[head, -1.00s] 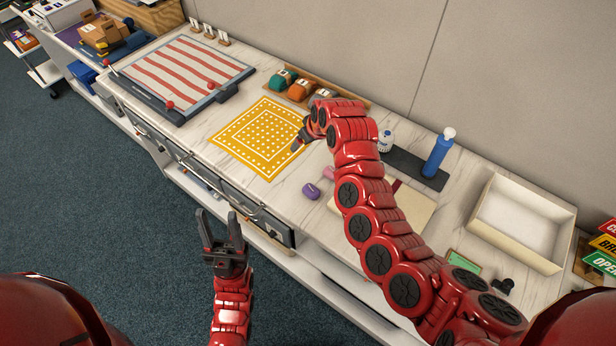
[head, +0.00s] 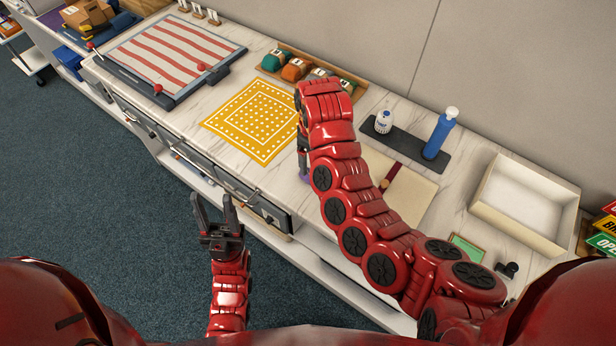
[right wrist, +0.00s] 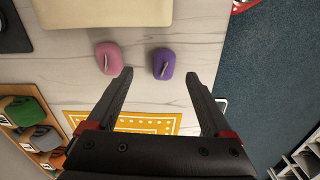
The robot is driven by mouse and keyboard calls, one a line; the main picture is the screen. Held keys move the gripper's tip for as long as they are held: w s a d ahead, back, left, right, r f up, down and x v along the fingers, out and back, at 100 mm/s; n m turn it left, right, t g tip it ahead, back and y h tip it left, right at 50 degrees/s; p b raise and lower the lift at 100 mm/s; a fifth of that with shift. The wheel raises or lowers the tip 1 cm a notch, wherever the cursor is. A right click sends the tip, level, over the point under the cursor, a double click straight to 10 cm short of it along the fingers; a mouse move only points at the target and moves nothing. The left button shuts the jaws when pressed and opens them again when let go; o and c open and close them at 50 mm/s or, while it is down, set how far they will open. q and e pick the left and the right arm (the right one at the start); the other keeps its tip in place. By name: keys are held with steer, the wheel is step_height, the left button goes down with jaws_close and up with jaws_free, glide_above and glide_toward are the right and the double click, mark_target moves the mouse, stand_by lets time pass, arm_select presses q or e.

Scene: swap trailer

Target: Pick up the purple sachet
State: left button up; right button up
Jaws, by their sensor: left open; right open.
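The purple sachet (right wrist: 164,63) lies on the marble counter. In the right wrist view it sits just beyond the fingertips, between their lines and nearer the right finger. In the head view my right arm hides almost all of it. My right gripper (right wrist: 158,75) is open and empty, pointing down at the counter above the sachet. In the head view only a dark part of this gripper (head: 303,155) shows beside the arm. My left gripper (head: 213,203) is open and empty, held out in front of the counter over the floor.
A pink sachet (right wrist: 109,57) lies left of the purple one, just beyond the left fingertip. A yellow dotted cloth (head: 252,120) lies close by. A wooden rack (head: 354,96) of coloured bundles stands behind. A cream board (head: 415,200) and an empty box (head: 525,203) are to the right.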

mark_target(308, 176)
steer(key=shift+f, duration=0.9)
steer(key=shift+f+p, duration=0.35)
steer(key=shift+p, duration=0.25)
steer(key=f+p, duration=0.1)
steer(key=f, duration=0.1)
steer(key=a+f, duration=0.1)
steer(key=f, duration=0.1)
steer(key=shift+s+p, duration=0.1)
steer(key=shift+p, duration=0.3)
steer(key=shift+f, duration=0.4)
jaws_close()
